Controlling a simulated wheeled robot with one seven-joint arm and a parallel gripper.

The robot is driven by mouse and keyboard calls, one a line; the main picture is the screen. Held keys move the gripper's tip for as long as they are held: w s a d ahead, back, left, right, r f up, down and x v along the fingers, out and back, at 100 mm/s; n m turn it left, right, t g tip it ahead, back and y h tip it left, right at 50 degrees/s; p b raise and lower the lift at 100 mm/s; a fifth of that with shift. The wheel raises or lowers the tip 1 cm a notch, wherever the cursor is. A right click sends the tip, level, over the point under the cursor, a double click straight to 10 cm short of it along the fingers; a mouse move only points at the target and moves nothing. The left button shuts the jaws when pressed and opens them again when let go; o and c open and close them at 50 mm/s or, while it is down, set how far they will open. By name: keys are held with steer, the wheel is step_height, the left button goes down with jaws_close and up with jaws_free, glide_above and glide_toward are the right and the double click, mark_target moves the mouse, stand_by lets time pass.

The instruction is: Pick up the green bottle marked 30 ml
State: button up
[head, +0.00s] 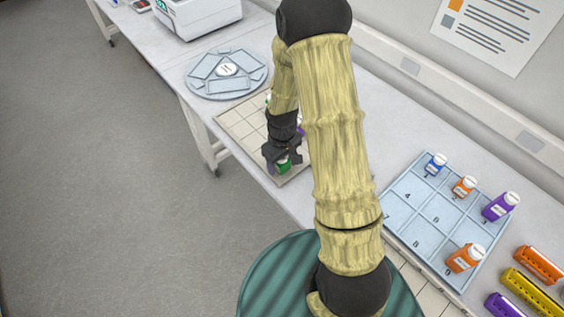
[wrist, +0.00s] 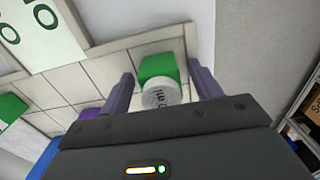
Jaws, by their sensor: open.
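A green bottle (wrist: 157,66) with a white cap (wrist: 161,95) stands on the tiled mat, between the two fingers of my gripper (wrist: 162,78) in the wrist view. The cap's print shows "ml"; the number is not clearly readable. The fingers are open, one on each side of the bottle, with a visible gap at least on the left. In the head view my gripper (head: 282,152) is over the mat's near end, and the green bottle (head: 284,168) shows just below it. Another green item (wrist: 12,108) is at the left edge of the wrist view.
A purple item (wrist: 90,113) lies left of my gripper in the wrist view. The tiled mat (head: 238,122) is partly hidden by my arm. A round grey tray (head: 252,88) is beyond it. A compartment tray (head: 400,228) with several bottles stands at right.

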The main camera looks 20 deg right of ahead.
steer(key=shift+a, duration=0.1)
stand_by(0.4)
steer(key=c, duration=1.1)
step_height(320, 180, up, 10)
steer(key=shift+b, duration=0.75)
